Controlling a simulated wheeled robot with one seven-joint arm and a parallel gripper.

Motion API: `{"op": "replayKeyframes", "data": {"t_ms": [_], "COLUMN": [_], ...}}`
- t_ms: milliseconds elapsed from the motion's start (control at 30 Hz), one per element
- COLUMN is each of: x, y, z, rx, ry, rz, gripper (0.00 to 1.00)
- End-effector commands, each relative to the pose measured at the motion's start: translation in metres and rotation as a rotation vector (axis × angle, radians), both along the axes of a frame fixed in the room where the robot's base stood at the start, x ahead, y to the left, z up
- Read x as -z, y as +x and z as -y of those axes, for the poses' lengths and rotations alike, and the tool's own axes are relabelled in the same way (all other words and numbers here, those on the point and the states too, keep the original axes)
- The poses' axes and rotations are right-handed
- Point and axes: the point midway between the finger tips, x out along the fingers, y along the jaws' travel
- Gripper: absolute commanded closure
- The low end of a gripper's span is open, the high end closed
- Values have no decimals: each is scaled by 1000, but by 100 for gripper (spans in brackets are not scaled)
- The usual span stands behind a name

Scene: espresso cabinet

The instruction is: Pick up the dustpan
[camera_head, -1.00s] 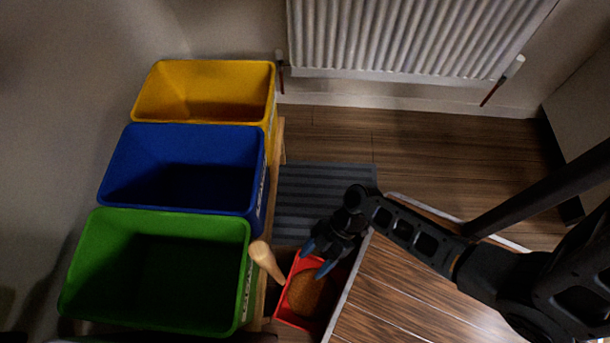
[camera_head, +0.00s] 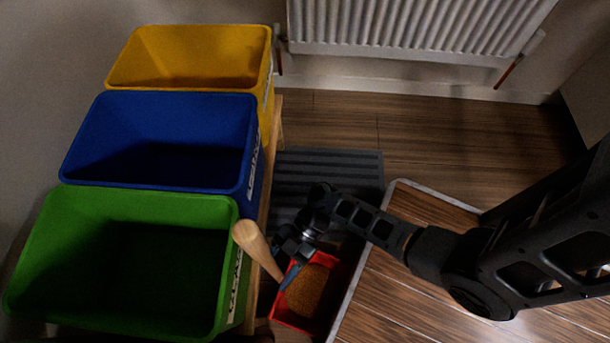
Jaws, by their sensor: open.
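The red dustpan (camera_head: 288,317) lies low beside the green bin, with a brown granular-looking fill or brush surface (camera_head: 308,291) in it. A light wooden handle (camera_head: 257,247) rises from its left side toward the upper left; I cannot tell whether it belongs to the dustpan or to a brush in it. My gripper (camera_head: 289,270), black with blue fingertips, is open at the dustpan's upper left part, close to the wooden handle's lower end. Whether the fingers touch the handle or the dustpan cannot be told.
Green (camera_head: 115,265), blue (camera_head: 165,140) and yellow (camera_head: 190,57) bins stand in a row on a wooden stand at the left. A dark ribbed mat (camera_head: 330,165) lies beyond the dustpan. A wood-topped surface with a grey edge (camera_head: 352,290) is close on its right. A radiator (camera_head: 410,25) is on the back wall.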

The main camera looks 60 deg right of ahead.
Motion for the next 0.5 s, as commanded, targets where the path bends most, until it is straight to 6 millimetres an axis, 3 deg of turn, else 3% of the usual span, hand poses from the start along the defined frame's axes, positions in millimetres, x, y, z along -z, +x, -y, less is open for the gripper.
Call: {"op": "replayKeyframes", "data": {"t_ms": [167, 400, 500], "x": [8, 7, 7], "y": [4, 4, 4], "z": [-15, -16, -16], "rx": [1, 2, 2], "ry": [-1, -1, -1], "rz": [-1, -2, -2], "gripper": [40, 40, 48]}}
